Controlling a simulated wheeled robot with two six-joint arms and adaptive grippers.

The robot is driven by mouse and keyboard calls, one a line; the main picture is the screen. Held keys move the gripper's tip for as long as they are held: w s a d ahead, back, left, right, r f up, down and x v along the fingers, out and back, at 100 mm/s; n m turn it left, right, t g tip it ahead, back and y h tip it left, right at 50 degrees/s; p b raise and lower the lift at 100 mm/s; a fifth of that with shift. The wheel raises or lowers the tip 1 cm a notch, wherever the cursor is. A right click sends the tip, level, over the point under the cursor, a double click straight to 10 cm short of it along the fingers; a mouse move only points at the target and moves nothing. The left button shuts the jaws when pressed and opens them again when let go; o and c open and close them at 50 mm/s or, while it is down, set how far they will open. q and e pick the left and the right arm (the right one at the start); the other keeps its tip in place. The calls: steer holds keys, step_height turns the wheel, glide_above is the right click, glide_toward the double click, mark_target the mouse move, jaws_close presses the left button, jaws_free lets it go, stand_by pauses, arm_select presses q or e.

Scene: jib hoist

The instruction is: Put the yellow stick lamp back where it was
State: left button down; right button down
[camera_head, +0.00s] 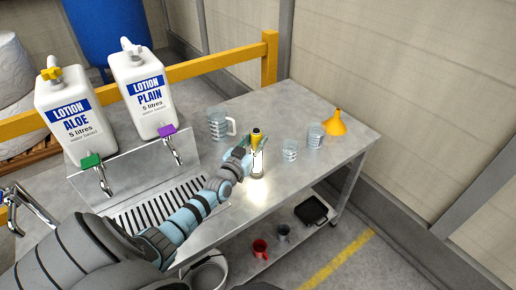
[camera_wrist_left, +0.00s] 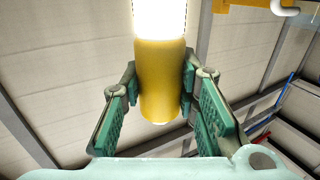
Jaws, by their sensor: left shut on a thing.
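The yellow stick lamp (camera_head: 256,140) is upright over the steel bench, with its yellow body at the top and a pale lit part below. My left gripper (camera_head: 249,154) is shut around it. In the left wrist view the yellow body (camera_wrist_left: 161,75) sits between the green-padded fingers of the left gripper (camera_wrist_left: 160,92), and its lit white part runs off the top edge. A bright patch shows on the bench by the lamp. I cannot tell whether the lamp touches the bench. My right gripper is not in view.
On the steel bench (camera_head: 290,193), a measuring jug (camera_head: 218,124) stands behind the lamp. Two clear beakers (camera_head: 289,150) (camera_head: 316,135) and a yellow funnel (camera_head: 335,123) stand to the right. Lotion canisters (camera_head: 72,113) (camera_head: 143,92) stand at left. The front right of the bench is clear.

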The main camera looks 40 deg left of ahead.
arm_select(q)
steer(key=shift+r, duration=0.15)
steer(key=c, duration=1.2)
jaws_free()
steer(key=shift+c, duration=0.2)
